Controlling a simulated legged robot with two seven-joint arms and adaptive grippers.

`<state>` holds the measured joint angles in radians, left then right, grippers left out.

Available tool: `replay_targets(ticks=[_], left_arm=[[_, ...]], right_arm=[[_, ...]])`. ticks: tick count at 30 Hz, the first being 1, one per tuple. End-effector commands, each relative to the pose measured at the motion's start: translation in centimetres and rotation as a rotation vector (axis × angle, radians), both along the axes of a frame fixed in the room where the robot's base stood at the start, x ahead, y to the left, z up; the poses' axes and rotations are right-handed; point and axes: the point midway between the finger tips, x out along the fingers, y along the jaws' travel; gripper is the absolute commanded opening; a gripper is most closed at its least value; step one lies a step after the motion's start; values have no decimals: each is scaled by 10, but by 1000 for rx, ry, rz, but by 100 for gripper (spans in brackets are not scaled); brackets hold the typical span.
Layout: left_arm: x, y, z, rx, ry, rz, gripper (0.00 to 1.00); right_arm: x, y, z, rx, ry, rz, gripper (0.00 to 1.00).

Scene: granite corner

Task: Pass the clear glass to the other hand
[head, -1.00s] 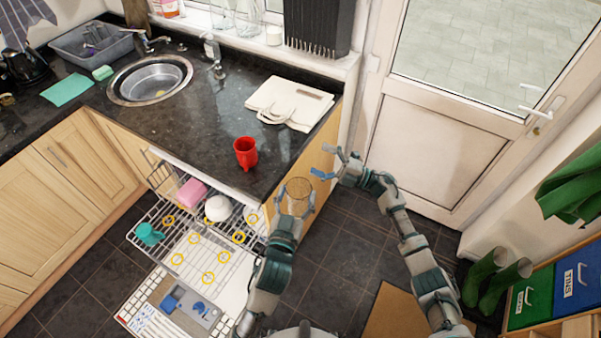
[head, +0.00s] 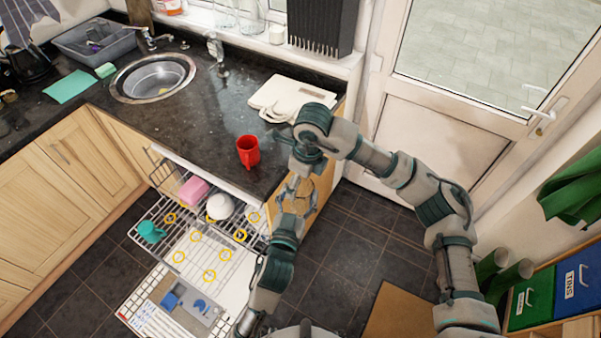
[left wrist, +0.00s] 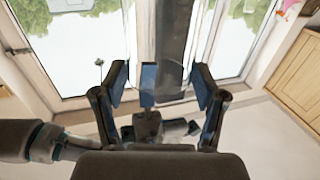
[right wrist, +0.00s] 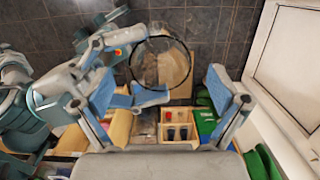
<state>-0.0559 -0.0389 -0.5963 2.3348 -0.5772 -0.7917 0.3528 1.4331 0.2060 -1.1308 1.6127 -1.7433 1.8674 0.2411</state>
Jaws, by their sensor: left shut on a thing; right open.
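The clear glass (head: 299,191) is held in my left gripper (head: 296,196) beside the counter's front corner, partly hidden by my right arm. In the right wrist view, the round rim of the glass (right wrist: 161,62) shows beyond my open right gripper (right wrist: 182,88), nearer its left finger. In the head view, my right gripper (head: 285,146) is above the glass near the counter edge, partly hidden by its own wrist. In the left wrist view, my left gripper (left wrist: 160,88) has its fingers around the glass, whose outline is hard to make out.
A red mug (head: 248,151) stands on the counter (head: 215,120) near the front edge, close to my right gripper. White chopping boards (head: 285,98) lie behind it. The open dishwasher rack (head: 205,250) is left of my left arm. The door (head: 440,130) is at the right.

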Motion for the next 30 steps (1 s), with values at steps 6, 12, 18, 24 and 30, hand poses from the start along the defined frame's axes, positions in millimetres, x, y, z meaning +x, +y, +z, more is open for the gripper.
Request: replay_targets(ticks=[6, 12, 18, 24, 30], left_arm=[[0, 2, 1, -1, -2, 0, 7], [-1, 2, 1, -3, -3, 0, 7], [-1, 1, 1, -2, -3, 0, 7], [-1, 1, 3, -3, -6, -1, 7], [-1, 1, 4, -5, -11, -2, 7]], right_arm=[[2, 7, -46, 1, 4, -1, 97], [3, 11, -75, 1, 4, 0, 97], [4, 11, -87, 2, 2, -1, 97], [4, 11, -89, 2, 4, -1, 97], [4, 11, -89, 1, 4, -1, 65]])
